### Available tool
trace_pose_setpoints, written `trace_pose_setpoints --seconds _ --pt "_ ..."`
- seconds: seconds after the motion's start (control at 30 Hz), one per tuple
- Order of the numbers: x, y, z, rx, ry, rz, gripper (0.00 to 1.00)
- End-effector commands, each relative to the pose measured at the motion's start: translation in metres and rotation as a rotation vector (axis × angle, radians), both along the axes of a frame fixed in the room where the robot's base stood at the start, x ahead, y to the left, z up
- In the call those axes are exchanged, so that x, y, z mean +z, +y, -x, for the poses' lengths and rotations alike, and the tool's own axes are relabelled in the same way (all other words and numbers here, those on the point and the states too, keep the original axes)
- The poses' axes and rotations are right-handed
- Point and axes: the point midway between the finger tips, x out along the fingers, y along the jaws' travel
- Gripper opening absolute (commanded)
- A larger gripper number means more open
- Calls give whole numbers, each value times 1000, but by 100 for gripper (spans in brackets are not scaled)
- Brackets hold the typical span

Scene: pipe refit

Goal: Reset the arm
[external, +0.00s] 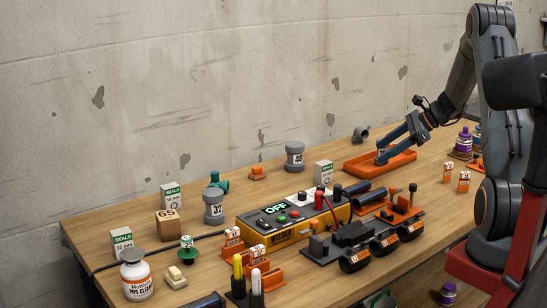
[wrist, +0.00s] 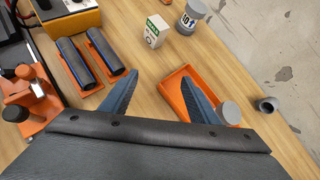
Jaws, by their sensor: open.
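My gripper (external: 390,150) is at the back right of the bench in the external view, low over an orange tray (external: 360,165). In the wrist view the blue fingers of my gripper (wrist: 157,97) are spread apart with nothing between them. The right finger overlaps the orange tray (wrist: 169,87); the left finger is over bare wood. A grey round piece (wrist: 229,112) shows at the tray's right end, partly behind the finger. I cannot tell whether the fingers touch the tray.
A yellow box marked OFF (external: 290,220) stands mid-bench. Black pipes on orange holders (wrist: 75,60), a seals carton (wrist: 157,30) and a grey capped jar (wrist: 190,16) stand near the tray. A grey elbow (external: 361,134) lies behind it. Purple-capped bottles (external: 463,142) stand right.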

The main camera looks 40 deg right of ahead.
Motion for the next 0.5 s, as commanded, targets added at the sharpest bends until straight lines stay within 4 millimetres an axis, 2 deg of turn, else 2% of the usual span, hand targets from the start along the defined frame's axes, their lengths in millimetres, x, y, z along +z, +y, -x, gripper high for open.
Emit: trace_pose_setpoints --seconds 0.03,0.17,0.2,0.3,0.5 --pt "17 38 10 102 22 73 55" --pt "36 119 49 394 61 289 55" --pt "43 142 63 493 64 358 55" --pt "62 194 104 762 55 539 55" --pt "106 269 191 1320 -49 884 55"
